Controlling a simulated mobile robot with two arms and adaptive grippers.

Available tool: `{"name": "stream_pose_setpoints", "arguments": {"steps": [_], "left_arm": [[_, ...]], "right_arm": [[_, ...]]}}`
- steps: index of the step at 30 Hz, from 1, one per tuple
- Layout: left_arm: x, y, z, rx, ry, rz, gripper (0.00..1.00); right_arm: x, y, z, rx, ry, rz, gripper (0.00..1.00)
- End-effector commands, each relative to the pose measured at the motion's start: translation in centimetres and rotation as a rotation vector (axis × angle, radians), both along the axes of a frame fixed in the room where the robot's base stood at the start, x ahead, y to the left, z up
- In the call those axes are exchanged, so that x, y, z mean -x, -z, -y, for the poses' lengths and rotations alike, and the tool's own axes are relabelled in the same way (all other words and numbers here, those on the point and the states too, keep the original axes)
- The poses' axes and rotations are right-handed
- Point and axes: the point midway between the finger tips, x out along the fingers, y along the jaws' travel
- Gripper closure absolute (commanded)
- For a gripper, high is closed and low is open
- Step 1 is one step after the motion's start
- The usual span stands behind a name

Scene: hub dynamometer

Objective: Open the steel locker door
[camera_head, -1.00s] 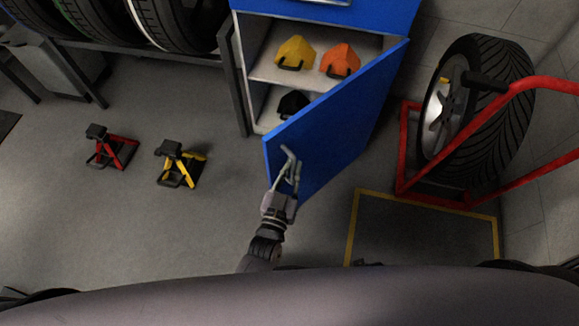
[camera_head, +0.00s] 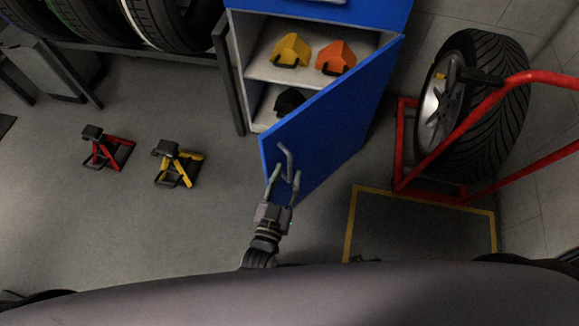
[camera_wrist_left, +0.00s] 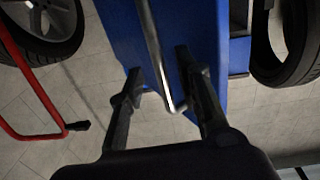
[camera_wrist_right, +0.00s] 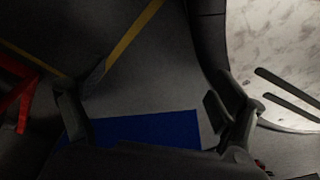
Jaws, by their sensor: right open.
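The blue locker door (camera_head: 330,115) stands swung well out from the locker, with its shelves exposed. Its pale metal handle (camera_head: 287,160) is on the door's outer face, near the free edge. My left gripper (camera_head: 283,183) is open at the lower end of the handle. In the left wrist view, the handle (camera_wrist_left: 155,50) runs down between the spread fingers of my left gripper (camera_wrist_left: 158,85), its bent lower end between them; a grip on it does not show. My right gripper (camera_wrist_right: 153,105) is open and empty over the floor, with a blue surface between its fingers.
The locker shelf (camera_head: 265,65) holds a yellow item (camera_head: 291,48) and an orange item (camera_head: 335,57). A red wheel stand (camera_head: 400,150) with a tyre (camera_head: 500,110) is at right. Red (camera_head: 105,150) and yellow (camera_head: 178,165) jack stands are at left. Floor between is clear.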

Motion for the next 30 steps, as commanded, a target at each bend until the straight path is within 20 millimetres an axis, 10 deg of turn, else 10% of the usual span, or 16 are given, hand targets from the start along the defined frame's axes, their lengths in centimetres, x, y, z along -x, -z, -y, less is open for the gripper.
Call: {"name": "stream_pose_setpoints", "arguments": {"steps": [12,30], "left_arm": [[7.3,0.0,-2.8,0.000,0.000,-0.001,0.69],[8.1,0.2,-3.2,-0.003,0.001,-0.006,0.69]], "right_arm": [[0.1,0.0,0.1,0.001,-0.002,0.000,0.10],[0.1,0.0,0.1,0.001,-0.002,-0.001,0.23]]}}
